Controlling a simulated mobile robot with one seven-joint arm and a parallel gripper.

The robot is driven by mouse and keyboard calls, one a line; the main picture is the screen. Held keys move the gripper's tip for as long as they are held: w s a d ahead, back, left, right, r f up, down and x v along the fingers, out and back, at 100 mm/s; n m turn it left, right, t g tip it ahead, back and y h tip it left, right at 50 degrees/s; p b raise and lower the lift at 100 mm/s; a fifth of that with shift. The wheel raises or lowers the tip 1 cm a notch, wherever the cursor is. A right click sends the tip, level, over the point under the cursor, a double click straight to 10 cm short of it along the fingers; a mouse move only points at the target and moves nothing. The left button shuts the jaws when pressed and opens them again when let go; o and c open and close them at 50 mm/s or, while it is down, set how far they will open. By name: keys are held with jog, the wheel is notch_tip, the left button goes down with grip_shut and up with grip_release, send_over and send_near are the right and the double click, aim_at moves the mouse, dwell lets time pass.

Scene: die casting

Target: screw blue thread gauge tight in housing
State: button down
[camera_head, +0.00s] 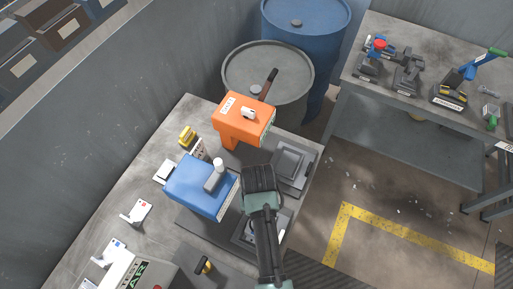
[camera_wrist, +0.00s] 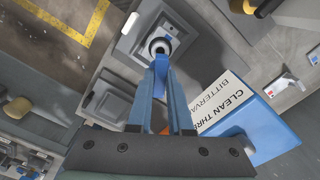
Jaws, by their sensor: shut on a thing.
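My gripper (camera_wrist: 162,78) is shut on the blue thread gauge (camera_wrist: 161,63), seen between the fingertips in the wrist view. The gauge is in line with a round opening with a pale ring (camera_wrist: 161,40) in the grey housing (camera_wrist: 128,45). Its tip is at the opening; how deep it sits is hidden. In the head view, my gripper (camera_head: 259,180) is over the bench, and the housing (camera_head: 245,240) is partly hidden under my arm. The gauge is hidden there.
A second grey block (camera_head: 293,163) lies beside the housing. A blue box (camera_head: 200,186) stands close left of my gripper, and an orange box (camera_head: 243,118) stands behind it. Drums (camera_head: 267,73) stand past the bench, with a tool table (camera_head: 425,80) at the right.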

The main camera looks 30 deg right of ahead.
jog(key=shift+w, duration=0.1)
jog(key=shift+f, duration=0.2)
notch_tip(320, 180, down, 5)
jog(key=b, duration=0.3)
jog(key=shift+f+b, duration=0.2)
jog(key=shift+b, duration=0.1)
jog(key=shift+p, duration=0.6)
dwell(1.4)
jog(key=shift+f+b, duration=1.2)
jog(key=shift+f, duration=0.5)
jog(key=c, duration=0.8)
grip_release()
jog(key=shift+o, duration=0.2)
notch_tip(320, 180, up, 13)
jog(key=shift+b, duration=0.75)
